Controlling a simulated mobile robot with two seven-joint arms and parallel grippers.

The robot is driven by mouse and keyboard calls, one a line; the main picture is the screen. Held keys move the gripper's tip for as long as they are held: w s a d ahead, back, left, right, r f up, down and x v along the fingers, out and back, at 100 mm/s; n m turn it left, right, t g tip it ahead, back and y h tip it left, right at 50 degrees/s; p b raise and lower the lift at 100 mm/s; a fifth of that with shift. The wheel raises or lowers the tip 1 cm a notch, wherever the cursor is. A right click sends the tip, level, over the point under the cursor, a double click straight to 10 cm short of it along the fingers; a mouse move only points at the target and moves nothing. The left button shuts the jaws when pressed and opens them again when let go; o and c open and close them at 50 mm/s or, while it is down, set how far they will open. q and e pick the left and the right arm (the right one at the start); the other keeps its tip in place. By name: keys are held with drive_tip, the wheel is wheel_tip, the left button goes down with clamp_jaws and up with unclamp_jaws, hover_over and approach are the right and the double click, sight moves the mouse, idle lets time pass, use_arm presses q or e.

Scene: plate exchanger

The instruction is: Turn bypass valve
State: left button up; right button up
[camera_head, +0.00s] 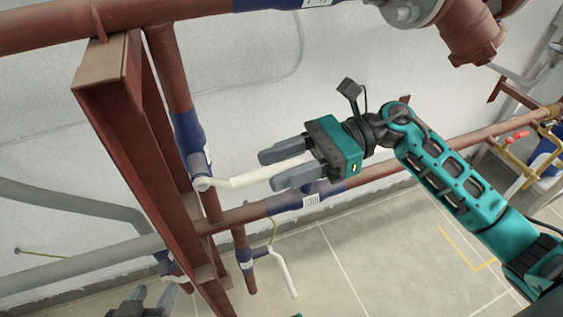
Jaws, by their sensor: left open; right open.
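A valve with a long cream lever (238,181) sits on a vertical red pipe with a blue valve body (190,140), left of centre. The lever points right, with a bend near its pivot. My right gripper (268,172) is open, with one grey finger above and one below the lever's free end. The lever's tip reaches toward the palm; contact with the fingers cannot be told. My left gripper (153,293) shows only partly at the bottom edge, open, with its fingers pointing up and nothing visible between them. No label shows which valve is the bypass.
A second cream lever (286,274) hangs down from a lower valve. A red steel upright (125,130) stands left of the valve. A red horizontal pipe (400,165) runs behind my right arm. A red-handled valve (517,136) is at far right. Tiled floor is clear below.

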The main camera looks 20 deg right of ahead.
drive_tip(key=d+r, duration=0.1)
drive_tip(key=d, duration=1.1)
drive_tip(key=shift+w+d+r, duration=0.2)
drive_tip(key=shift+w+d, duration=0.05)
drive_tip(key=shift+d, duration=0.05)
